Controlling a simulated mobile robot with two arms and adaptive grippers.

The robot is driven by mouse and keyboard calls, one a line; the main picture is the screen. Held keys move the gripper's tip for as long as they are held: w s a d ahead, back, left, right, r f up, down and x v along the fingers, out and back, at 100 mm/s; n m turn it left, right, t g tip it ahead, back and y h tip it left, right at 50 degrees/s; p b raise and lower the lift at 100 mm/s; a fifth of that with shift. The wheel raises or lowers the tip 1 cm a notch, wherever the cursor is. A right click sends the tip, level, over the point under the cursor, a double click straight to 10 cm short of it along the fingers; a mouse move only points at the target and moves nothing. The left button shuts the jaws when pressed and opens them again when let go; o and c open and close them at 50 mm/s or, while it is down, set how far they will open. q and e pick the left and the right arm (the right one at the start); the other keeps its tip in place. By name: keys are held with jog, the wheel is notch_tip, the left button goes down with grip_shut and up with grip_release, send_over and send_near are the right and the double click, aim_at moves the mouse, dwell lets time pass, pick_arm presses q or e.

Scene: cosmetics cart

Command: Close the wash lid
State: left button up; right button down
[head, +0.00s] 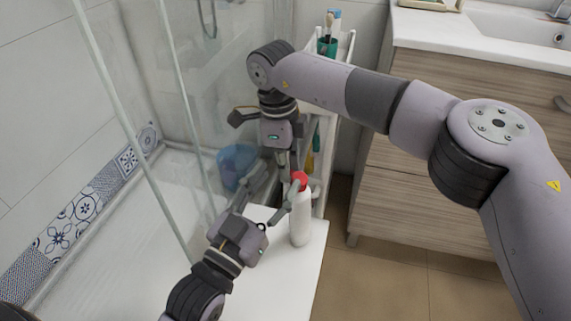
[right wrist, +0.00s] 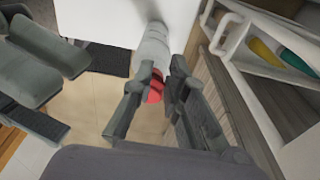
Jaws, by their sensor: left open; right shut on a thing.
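The wash is a white bottle (head: 300,222) standing upright on a white surface; it also shows in the right wrist view (right wrist: 152,45). Its red lid (head: 299,179) is at the top of the bottle; whether it is fully seated cannot be told. My right gripper (head: 296,184) comes from above and is shut on the lid, which shows red between the fingers in the right wrist view (right wrist: 156,88). My left gripper (head: 272,196) is open, just left of the bottle, its fingers pointing up and away. Contact with the bottle is unclear.
A white cart (head: 320,197) with shelves stands behind the bottle, holding a green cup (head: 327,47) with brushes on top. A blue container (head: 236,165) and glass panel are left. A wooden sink cabinet (head: 425,190) stands right, with open floor in front.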

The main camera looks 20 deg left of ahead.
jog(key=c, duration=1.2)
grip_release()
jog(key=r, duration=0.4)
jog(key=a+r, duration=0.1)
jog(key=r, duration=0.7)
jog(key=shift+a, duration=0.2)
